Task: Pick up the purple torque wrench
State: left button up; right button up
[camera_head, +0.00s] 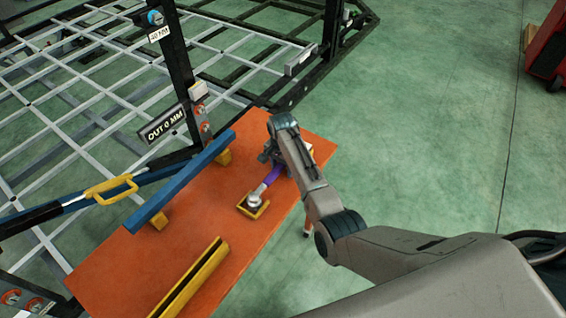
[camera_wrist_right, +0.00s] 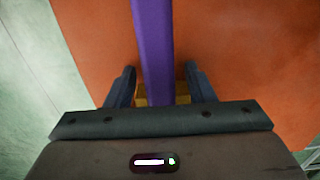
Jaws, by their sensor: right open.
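The purple torque wrench (camera_head: 264,184) lies on the orange table, with its silver head in a small yellow holder (camera_head: 254,207). My right gripper (camera_head: 270,156) is over the far part of its handle, and the wrist hides that part in the head view. In the right wrist view the purple handle (camera_wrist_right: 153,50) runs down the middle between the two fingers of my right gripper (camera_wrist_right: 158,85). The fingers are open, with a gap on each side of the handle. My left gripper is not in view.
The orange table (camera_head: 130,265) also bears a blue bar (camera_head: 180,180) on yellow blocks and a yellow channel (camera_head: 190,285). A dark post with an "OUT 0 MM" sign (camera_head: 163,124) and the trailer frame stand behind it.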

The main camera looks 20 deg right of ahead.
grip_shut()
jog(key=shift+w, duration=0.1)
